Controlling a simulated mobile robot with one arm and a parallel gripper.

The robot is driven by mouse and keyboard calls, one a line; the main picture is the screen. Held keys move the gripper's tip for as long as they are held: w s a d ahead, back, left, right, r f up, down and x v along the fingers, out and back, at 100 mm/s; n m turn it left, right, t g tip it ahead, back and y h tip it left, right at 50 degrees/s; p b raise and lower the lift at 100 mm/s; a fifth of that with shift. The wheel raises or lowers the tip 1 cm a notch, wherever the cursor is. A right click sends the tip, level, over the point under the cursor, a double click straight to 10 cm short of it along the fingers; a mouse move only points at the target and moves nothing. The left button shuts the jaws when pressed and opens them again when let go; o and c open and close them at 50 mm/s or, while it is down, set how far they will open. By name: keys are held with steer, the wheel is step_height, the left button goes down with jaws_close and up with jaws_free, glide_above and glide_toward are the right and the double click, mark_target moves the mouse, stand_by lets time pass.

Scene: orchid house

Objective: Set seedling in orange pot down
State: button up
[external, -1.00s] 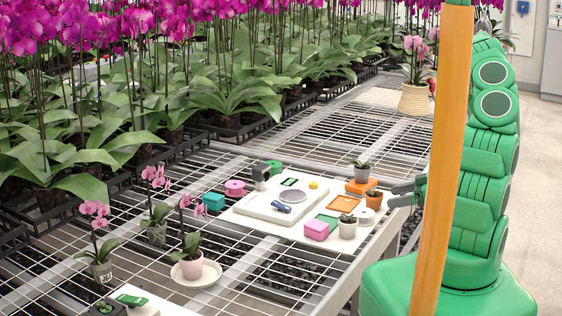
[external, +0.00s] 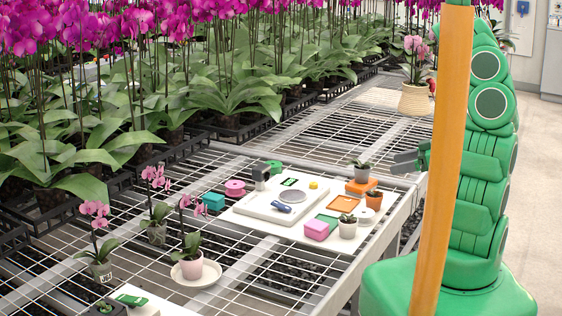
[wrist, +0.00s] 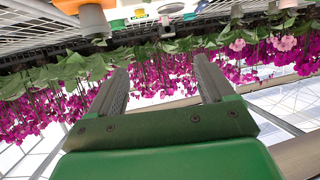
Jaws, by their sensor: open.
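The seedling in the orange pot (external: 374,201) stands upright at the right end of the white board on the bench, beside a white round piece. My gripper (external: 400,163) is to the right of and above it, apart from it, partly hidden by the orange post. In the wrist view my gripper (wrist: 161,66) has its two fingers spread with nothing between them. An orange shape (wrist: 75,5) is cut off at the top of that view; I cannot tell if it is the pot.
A grey-potted seedling (external: 362,173) stands on an orange block, and a white-potted seedling (external: 347,228) is in front. A pink box (external: 316,230) and a scale (external: 290,198) lie nearby.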

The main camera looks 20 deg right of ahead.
steer(key=w+d+r+m+t+h, duration=0.2)
steer(key=w+d+m+h, duration=0.45)
steer(key=w+d, duration=0.25)
steer(key=w+d+r+m+t+h, duration=0.1)
steer(key=w+d+r+m+h, duration=0.1)
steer(key=w+d+m+h, duration=0.55)
steer(key=m+g+y, duration=0.4)
steer(key=m+g, duration=0.7)
steer(key=m, duration=1.6)
glide_above(373, 197)
step_height(373, 197, down, 3)
steer(key=shift+w+d+f, duration=0.1)
steer(key=shift+d+f, duration=0.05)
steer(key=shift+f, duration=0.8)
steer(key=shift+d+f, duration=0.15)
steer(key=shift+f, duration=0.8)
steer(key=shift+a+f, duration=0.15)
steer(key=shift+f, duration=1.9)
steer(key=shift+a+f, duration=0.15)
steer(key=shift+f, duration=1.85)
